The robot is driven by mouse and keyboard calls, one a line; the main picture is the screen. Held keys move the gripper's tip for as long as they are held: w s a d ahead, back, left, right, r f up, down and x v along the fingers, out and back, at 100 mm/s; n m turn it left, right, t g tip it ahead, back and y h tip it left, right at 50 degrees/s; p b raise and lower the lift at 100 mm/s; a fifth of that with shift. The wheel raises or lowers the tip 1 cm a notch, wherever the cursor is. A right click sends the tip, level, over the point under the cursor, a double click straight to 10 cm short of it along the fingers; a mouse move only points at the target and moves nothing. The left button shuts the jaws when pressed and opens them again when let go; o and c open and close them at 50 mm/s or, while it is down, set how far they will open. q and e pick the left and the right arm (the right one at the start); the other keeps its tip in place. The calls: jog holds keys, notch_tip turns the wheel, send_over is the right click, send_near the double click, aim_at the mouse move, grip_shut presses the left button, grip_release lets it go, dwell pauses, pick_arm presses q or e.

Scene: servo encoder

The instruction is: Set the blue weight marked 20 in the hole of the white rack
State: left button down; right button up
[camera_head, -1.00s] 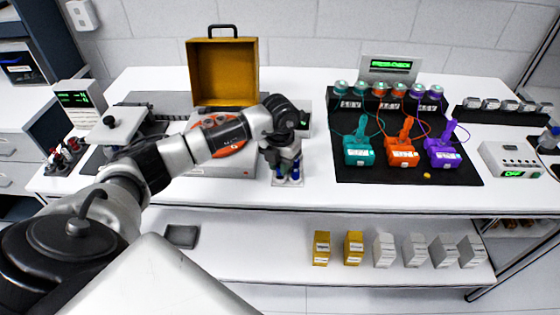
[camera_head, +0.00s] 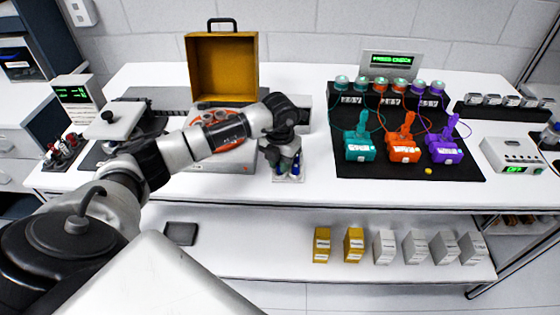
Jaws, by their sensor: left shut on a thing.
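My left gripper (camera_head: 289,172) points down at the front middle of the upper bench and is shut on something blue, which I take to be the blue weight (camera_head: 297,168). Its marking is too small to read. A small white rack (camera_head: 289,179) lies under the gripper, near the bench's front edge. The gripper and blue pieces cover most of it, so the hole is hidden. I cannot tell whether the weight is in the rack or just above it. My right gripper is not in view.
An open yellow case (camera_head: 222,70) stands behind my left arm. A black mat (camera_head: 400,172) with teal, orange and purple devices lies to the right. Yellow and white boxes (camera_head: 385,246) stand on the lower shelf. A white box (camera_head: 512,154) reading OFF sits far right.

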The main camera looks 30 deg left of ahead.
pick_arm(q)
jog(key=shift+f+b, duration=0.3)
jog(key=shift+f, duration=0.15)
dwell(0.3)
jog(key=c, duration=0.9)
grip_release()
jog(key=shift+r+p, duration=2.1)
jog(key=shift+r, duration=1)
jog(key=shift+f, duration=0.1)
